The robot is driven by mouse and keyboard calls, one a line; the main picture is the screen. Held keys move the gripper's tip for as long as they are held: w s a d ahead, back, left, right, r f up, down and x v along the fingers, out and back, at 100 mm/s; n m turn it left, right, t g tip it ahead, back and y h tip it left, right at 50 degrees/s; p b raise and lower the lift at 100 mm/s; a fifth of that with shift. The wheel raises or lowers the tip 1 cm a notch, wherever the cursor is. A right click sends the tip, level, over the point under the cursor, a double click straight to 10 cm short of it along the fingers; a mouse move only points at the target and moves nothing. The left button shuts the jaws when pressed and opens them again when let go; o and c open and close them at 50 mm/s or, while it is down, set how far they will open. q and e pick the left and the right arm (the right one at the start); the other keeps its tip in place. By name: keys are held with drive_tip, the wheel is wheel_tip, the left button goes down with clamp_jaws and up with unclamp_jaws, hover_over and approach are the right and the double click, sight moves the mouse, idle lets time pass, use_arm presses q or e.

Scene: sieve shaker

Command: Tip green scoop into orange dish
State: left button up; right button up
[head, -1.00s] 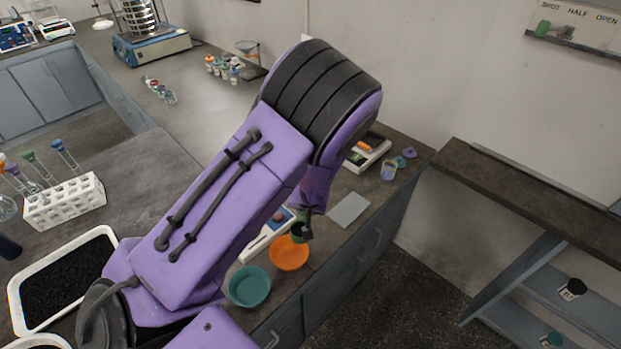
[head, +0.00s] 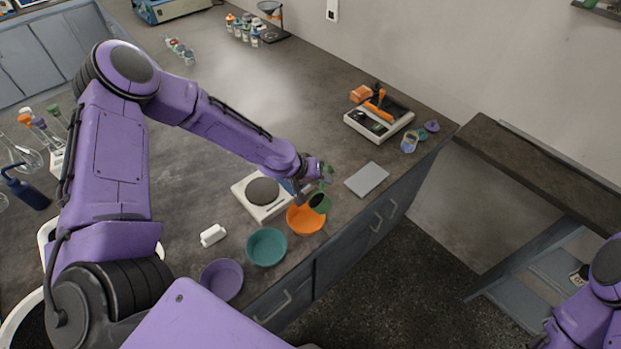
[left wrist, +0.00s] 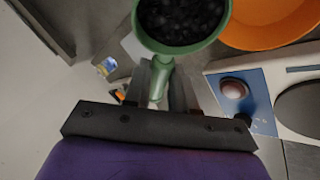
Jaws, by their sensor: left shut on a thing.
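The green scoop (head: 320,203) is held by my left gripper (head: 313,184), which is shut on its handle. In the left wrist view the scoop (left wrist: 181,44) is filled with dark granules, and the gripper (left wrist: 160,88) grips the handle below the bowl. The orange dish (head: 305,220) stands on the bench near its front edge, just below and beside the scoop in the head view. It also shows in the left wrist view (left wrist: 268,32), to the right of the scoop. The dish's inside is partly hidden by the scoop. My right gripper is not in view.
A teal dish (head: 267,247) and a purple dish (head: 221,278) stand to the left along the bench edge. A scale (head: 262,194) is behind the orange dish. A grey flat plate (head: 367,180) lies to its right. A small white object (head: 213,235) lies left of the dishes.

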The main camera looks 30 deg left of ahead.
use_arm(q)
drive_tip(key=a+n+t+h+b, duration=0.1)
drive_tip(key=t+h+b, duration=0.1)
drive_tip(key=b, duration=1)
drive_tip(key=a+f+n+t+h+b, duration=0.1)
drive_tip(key=h+b, duration=0.4)
drive_tip(key=b, duration=0.7)
drive_tip(key=s+a+n+t+h+b, duration=0.1)
drive_tip(key=n+t+h+b, duration=0.1)
drive_tip(key=b, duration=1)
drive_tip(key=shift+f+t+h, duration=0.4)
drive_tip(key=shift+t+h, duration=0.1)
drive_tip(key=shift+h, duration=0.4)
drive_tip(key=g+y+p, duration=0.1)
drive_tip(key=p, duration=0.6)
drive_tip(key=d+r+m+g+y+p, duration=0.1)
drive_tip(key=p, duration=0.6)
drive_tip(key=shift+w+y, duration=0.15)
drive_tip(key=shift+y, duration=0.25)
